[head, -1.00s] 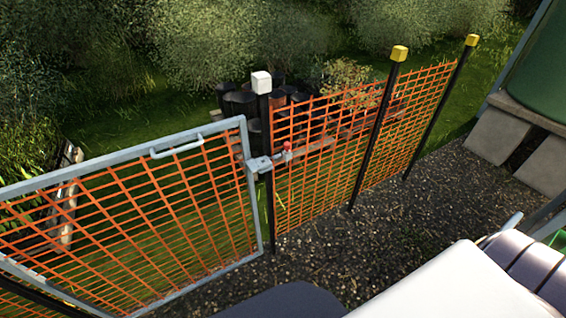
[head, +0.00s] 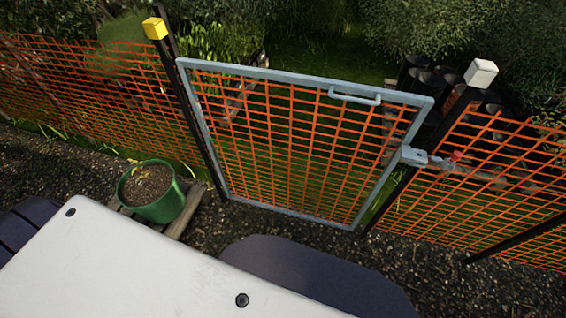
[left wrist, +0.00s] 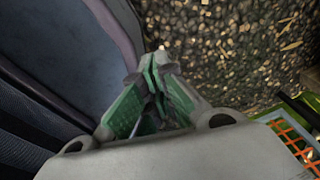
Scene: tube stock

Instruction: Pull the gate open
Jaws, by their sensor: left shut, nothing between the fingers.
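The gate (head: 205,130) is a grey metal frame with orange mesh, in the middle of the head view. A pale bar handle (head: 355,97) sits near the right end of its top rail. A grey latch (head: 413,156) with a red knob (head: 455,156) is at the gate's right side, by the white-capped post (head: 481,73). The gate stands in line between its posts and looks closed. My left gripper (left wrist: 152,62) shows in the left wrist view, shut and empty, above gravel and away from the gate. My right gripper is not in view.
A green pot (head: 153,207) stands on a wooden pallet at the gate's lower left. Orange mesh fence (head: 90,85) runs to the left from a yellow-capped post (head: 155,28), and more mesh runs right. Gravel (head: 440,260) lies in front; grass lies behind.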

